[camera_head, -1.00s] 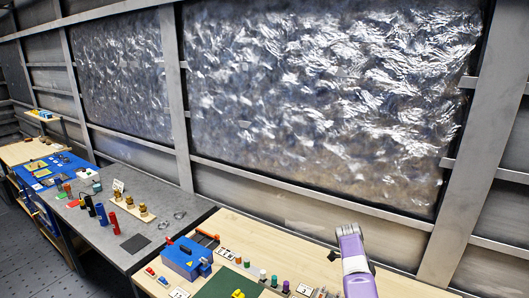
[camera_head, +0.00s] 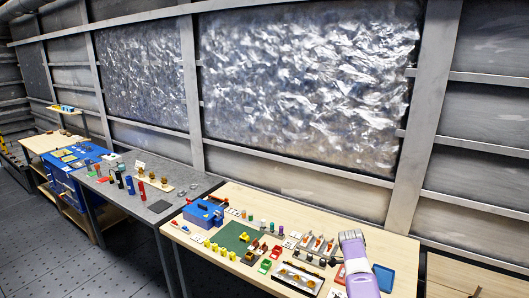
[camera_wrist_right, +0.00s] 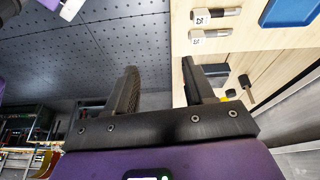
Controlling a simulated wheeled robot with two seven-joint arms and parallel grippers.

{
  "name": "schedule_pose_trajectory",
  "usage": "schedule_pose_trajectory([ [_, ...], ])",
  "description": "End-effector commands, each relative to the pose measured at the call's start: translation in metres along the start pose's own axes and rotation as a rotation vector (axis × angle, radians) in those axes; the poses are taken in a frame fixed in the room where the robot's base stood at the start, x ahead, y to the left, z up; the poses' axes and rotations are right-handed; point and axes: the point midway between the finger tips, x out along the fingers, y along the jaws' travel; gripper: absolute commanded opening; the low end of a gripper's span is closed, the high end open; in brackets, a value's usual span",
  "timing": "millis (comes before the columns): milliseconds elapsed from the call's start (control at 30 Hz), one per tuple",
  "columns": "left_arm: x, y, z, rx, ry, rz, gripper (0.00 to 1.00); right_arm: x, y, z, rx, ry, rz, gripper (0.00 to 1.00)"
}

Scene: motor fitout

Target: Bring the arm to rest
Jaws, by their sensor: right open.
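My right arm (camera_head: 358,268), purple with a pale grey joint, comes up at the bottom of the head view in front of the right end of the wooden table. Its gripper is hidden in that view. In the right wrist view my right gripper (camera_wrist_right: 160,84) has two dark fingers spread apart with nothing between them. The edge of the wooden table and the dark floor lie behind the fingers. My left gripper is not in view.
The wooden table (camera_head: 180,234) holds a blue toolbox (camera_head: 203,213), a green mat (camera_head: 232,238), a blue tray (camera_head: 384,278) and several small parts. Two labelled bolts (camera_wrist_right: 214,26) show in the wrist view. A grey table (camera_head: 157,207) stands to the left. Floor (camera_head: 95,272) in front is clear.

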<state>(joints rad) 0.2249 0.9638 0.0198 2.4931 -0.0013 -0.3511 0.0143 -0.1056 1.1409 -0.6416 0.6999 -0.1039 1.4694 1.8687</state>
Motion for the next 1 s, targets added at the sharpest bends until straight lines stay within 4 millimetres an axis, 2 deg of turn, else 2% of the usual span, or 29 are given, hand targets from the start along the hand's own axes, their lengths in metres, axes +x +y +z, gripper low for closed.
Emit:
schedule_pose_trajectory([
  [33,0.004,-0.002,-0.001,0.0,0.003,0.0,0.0,0.017,0.001,0.004,-0.039,-0.015,0.008,0.53],
  [267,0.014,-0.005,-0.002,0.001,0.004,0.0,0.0,0.081,0.012,0.022,-0.242,-0.093,0.02,0.53],
  [367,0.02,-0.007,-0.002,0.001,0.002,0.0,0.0,0.117,0.023,0.034,-0.356,-0.141,0.019,0.53],
  [467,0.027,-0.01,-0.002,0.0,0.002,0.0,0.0,0.16,0.043,0.051,-0.498,-0.203,0.011,0.53],
  [600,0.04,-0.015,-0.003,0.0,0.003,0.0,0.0,0.22,0.088,0.082,-0.74,-0.307,-0.03,0.53],
  [700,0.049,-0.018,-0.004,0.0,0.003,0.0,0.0,0.254,0.127,0.104,-0.908,-0.379,-0.08,0.53],
  [833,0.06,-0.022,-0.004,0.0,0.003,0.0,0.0,0.284,0.186,0.13,-1.12,-0.46,-0.165,0.53],
  [1000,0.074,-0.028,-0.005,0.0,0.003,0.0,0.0,0.303,0.267,0.154,-1.383,-0.539,-0.307,0.53],
])
